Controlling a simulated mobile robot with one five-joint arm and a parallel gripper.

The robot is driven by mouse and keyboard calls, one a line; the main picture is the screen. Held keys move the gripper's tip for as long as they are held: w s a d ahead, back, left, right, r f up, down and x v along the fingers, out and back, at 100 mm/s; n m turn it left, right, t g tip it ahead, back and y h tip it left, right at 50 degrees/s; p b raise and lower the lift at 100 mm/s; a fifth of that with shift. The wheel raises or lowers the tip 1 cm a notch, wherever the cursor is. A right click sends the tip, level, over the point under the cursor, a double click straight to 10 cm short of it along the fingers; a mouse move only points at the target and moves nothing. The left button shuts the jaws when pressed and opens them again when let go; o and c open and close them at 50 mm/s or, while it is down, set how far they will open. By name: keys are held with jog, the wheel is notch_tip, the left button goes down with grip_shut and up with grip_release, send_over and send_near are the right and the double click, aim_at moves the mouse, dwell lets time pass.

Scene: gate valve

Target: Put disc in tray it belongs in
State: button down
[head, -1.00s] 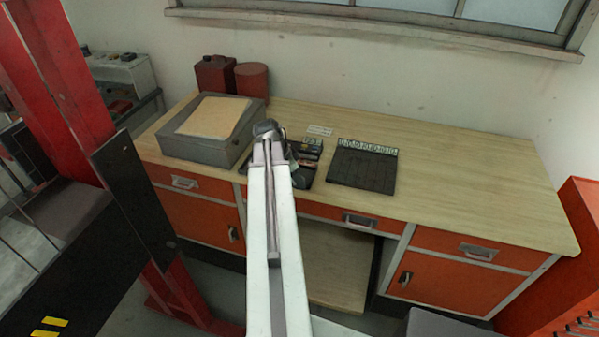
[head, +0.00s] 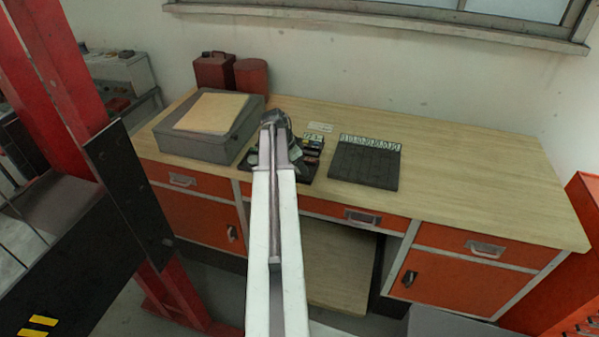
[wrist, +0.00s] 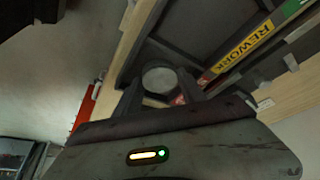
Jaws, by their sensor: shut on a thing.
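In the wrist view a round grey disc (wrist: 160,78) sits between the fingers of my gripper (wrist: 158,88), which is shut on it. A dark divided tray (wrist: 200,35) lies just beyond the disc, with a yellow REWORK label (wrist: 243,44) and red and green labels along its edge. In the head view my gripper (head: 274,122) is over the left part of the dark tray (head: 303,177) on the bench. My arm hides part of this tray, and the disc cannot be made out there. I cannot tell the disc's exact height above the tray.
A grey box with a tan top (head: 212,112) stands left of the tray. A black board with a row of tags (head: 364,168) lies to its right. Red cans (head: 213,70) stand at the back left. The bench's right side (head: 470,170) is clear.

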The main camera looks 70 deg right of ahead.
jog(key=c, duration=1)
grip_release()
jog(key=shift+o, duration=0.2)
jog(key=p+v, duration=1.1)
jog(key=v, duration=0.1)
jog(key=shift+r, duration=0.1)
